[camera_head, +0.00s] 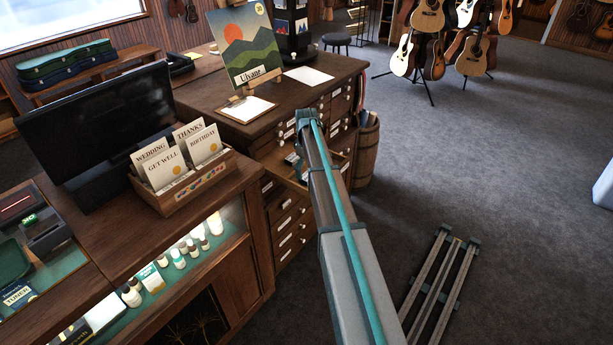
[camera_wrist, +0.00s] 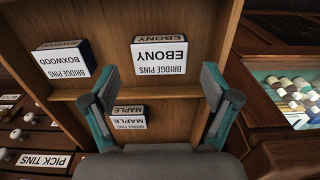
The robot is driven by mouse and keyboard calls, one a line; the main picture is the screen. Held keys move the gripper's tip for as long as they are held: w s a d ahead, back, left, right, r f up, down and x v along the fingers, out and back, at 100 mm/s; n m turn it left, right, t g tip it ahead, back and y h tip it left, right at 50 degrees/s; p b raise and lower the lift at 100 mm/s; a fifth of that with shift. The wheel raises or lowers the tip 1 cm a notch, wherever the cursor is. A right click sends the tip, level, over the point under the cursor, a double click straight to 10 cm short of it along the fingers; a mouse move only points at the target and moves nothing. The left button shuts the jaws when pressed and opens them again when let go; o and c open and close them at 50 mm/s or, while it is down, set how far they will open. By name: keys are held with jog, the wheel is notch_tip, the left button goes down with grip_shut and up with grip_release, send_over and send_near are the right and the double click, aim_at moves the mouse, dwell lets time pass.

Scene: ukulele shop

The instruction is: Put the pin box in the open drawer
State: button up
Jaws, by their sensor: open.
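My gripper (camera_wrist: 160,88) is open and points down over the open wooden drawer (camera_wrist: 212,20). Nothing is seen held between its fingers. In the drawer, a white-labelled ebony bridge pin box (camera_wrist: 160,55) lies beyond the fingertips. A boxwood bridge pin box (camera_wrist: 62,60) is at the left. The gripper cannot be made out clearly there.
A cabinet with small labelled drawers (camera_wrist: 30,135) is beside the open drawer. A lit glass display counter (camera_head: 190,270) with small bottles is close by, with a card rack (camera_head: 185,185) and monitor (camera_head: 100,125) on top. A barrel (camera_head: 367,150) stands beyond my arm.

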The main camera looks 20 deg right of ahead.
aim_at(307, 175)
notch_tip(307, 175, up, 9)
jog(key=b, duration=0.2)
jog(key=shift+r+b, duration=0.15)
jog(key=shift+b, duration=0.15)
